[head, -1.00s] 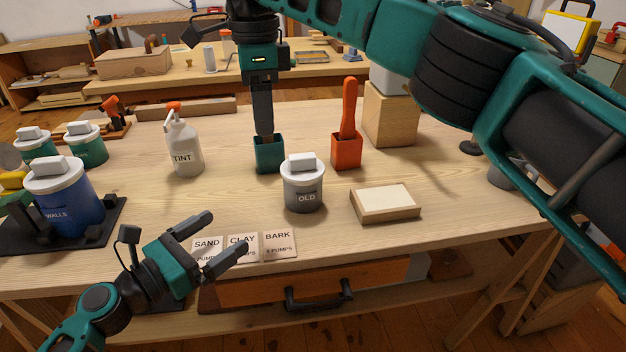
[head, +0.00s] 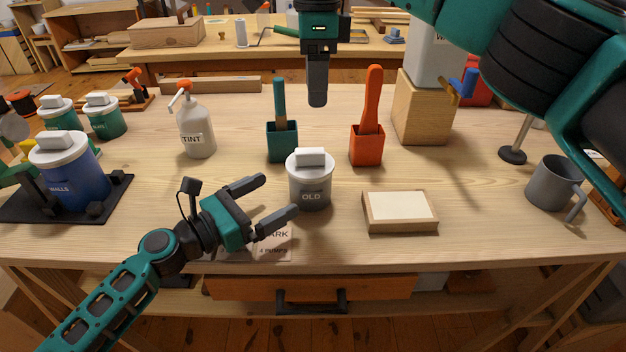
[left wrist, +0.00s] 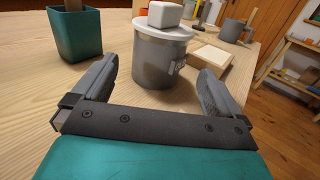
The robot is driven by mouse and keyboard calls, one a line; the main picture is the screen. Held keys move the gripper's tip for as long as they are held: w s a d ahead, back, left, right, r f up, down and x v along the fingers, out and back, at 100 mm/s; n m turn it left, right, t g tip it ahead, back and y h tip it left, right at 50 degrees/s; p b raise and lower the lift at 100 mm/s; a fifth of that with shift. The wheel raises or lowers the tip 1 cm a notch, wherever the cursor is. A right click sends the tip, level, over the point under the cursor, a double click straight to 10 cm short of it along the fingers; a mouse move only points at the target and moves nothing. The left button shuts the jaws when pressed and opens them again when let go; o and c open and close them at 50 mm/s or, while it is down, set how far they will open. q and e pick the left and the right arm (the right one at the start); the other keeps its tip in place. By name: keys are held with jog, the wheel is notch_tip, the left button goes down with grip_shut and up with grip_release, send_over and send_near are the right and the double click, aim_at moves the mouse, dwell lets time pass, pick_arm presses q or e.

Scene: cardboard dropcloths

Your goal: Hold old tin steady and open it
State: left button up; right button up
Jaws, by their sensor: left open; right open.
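The old tin (head: 310,190) is a grey can marked OLD with a white lid (head: 311,161) and a white block-shaped knob on top. It stands upright on the workbench. My left gripper (head: 279,196) is open just left of the tin, its fingers pointing at it. In the left wrist view the tin (left wrist: 162,65) stands ahead between the open fingers, apparently not touched. My right gripper (head: 317,100) hangs above the bench behind the tin, pointing down; its two fingers overlap in this view, and nothing shows in it.
Behind the tin stand a green holder (head: 282,143) with a green-handled tool and an orange holder (head: 367,147) with an orange-handled one. A shallow wooden box (head: 400,222) lies right. Paper cards (head: 275,246) lie under my left gripper. The TINT bottle (head: 197,135) stands left.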

aim_at(315, 174)
pick_arm(q)
jog(key=x, duration=1.1)
jog(key=shift+w, duration=0.1)
